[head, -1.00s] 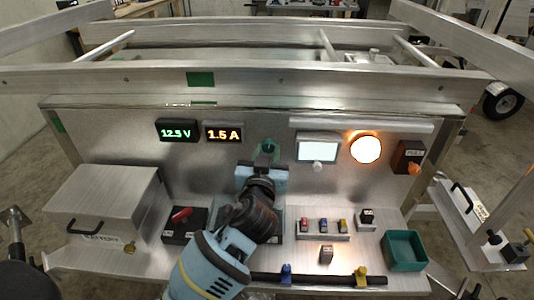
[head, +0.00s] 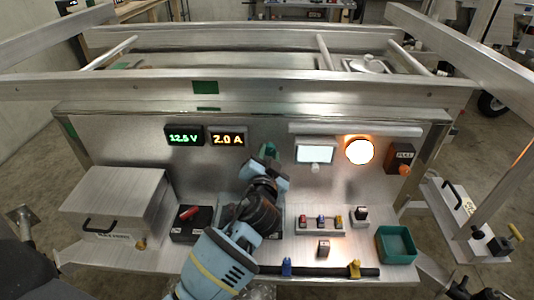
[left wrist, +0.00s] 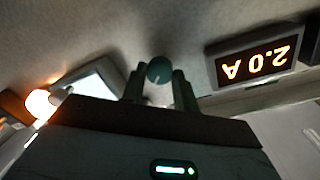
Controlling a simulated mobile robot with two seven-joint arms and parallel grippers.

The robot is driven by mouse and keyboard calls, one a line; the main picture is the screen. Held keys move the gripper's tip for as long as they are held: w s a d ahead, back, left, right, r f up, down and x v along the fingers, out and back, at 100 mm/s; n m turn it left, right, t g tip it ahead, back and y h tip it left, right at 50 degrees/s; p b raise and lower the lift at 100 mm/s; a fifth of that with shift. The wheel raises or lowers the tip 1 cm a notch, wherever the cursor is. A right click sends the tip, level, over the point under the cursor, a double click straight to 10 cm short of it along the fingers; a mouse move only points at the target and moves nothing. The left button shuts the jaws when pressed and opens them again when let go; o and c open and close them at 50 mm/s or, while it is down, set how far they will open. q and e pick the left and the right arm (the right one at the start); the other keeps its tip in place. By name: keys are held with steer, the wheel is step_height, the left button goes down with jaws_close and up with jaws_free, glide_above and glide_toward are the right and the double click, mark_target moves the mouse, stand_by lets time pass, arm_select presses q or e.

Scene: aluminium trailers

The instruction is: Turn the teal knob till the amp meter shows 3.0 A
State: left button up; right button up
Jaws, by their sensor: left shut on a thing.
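The teal knob (head: 268,151) sits on the upright metal panel (head: 240,170). It also shows in the left wrist view (left wrist: 159,70), between my gripper's fingers. My left gripper (head: 268,160) is shut on the knob, its wrist rolled to a tilt. In the head view the gripper and arm hide part of the knob. The amp meter (head: 227,139) reads 2.0 A in orange digits; it shows upside down in the left wrist view (left wrist: 255,64). My right gripper is not in view.
The volt meter (head: 184,136) reads 12.5 V. Right of the knob are a lit white panel (head: 314,152), a glowing round lamp (head: 359,150) and an orange pull knob (head: 404,169). Below are a battery box (head: 115,205), small coloured switches (head: 320,222) and a green tray (head: 410,244).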

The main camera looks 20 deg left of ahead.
arm_select(q)
steer(key=shift+m+p, duration=0.35)
steer(key=shift+m, duration=0.45)
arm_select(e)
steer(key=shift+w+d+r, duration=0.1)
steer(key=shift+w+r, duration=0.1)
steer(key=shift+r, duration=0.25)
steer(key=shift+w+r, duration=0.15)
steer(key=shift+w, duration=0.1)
arm_select(q)
steer(key=o, duration=1)
steer(key=shift+c, duration=0.2)
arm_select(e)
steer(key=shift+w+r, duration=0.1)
arm_select(q)
steer(key=v, duration=0.7)
steer(key=shift+s, duration=0.4)
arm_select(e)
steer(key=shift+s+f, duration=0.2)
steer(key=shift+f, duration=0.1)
arm_select(q)
steer(key=shift+d+f, duration=0.1)
steer(key=shift+d, duration=0.05)
